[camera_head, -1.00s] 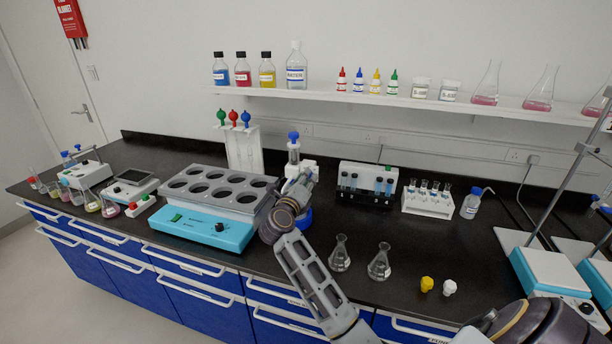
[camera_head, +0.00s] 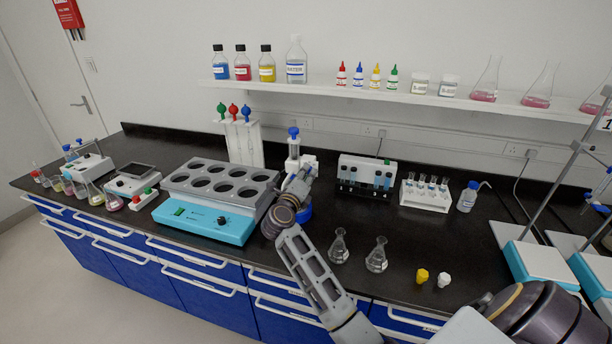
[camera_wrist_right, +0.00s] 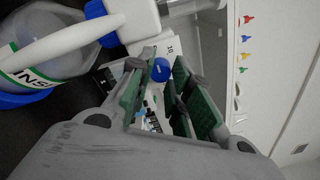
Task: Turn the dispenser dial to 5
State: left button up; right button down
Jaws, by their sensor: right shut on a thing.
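The dispenser (camera_head: 294,150) stands at the back middle of the bench, white with a blue knob on top and a blue part low down. My right gripper (camera_head: 305,176) reaches its upper body from the front and hides much of it. In the right wrist view, the green-padded fingers of my right gripper (camera_wrist_right: 165,84) stand either side of a small round blue dial (camera_wrist_right: 162,70) and are shut on it. The number it points to is too small to read. My left gripper is not in view.
A grey block with round wells on a blue heater (camera_head: 205,222) stands left of my gripper. Two flasks (camera_head: 376,256) stand right of my forearm. A tube rack (camera_head: 425,202) and a wash bottle (camera_head: 468,197) stand farther right. A shelf (camera_head: 400,98) runs above.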

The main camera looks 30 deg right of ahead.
jog(key=c, duration=1.3)
grip_release()
jog(key=shift+v, duration=6.05)
jog(key=shift+w+r, duration=0.1)
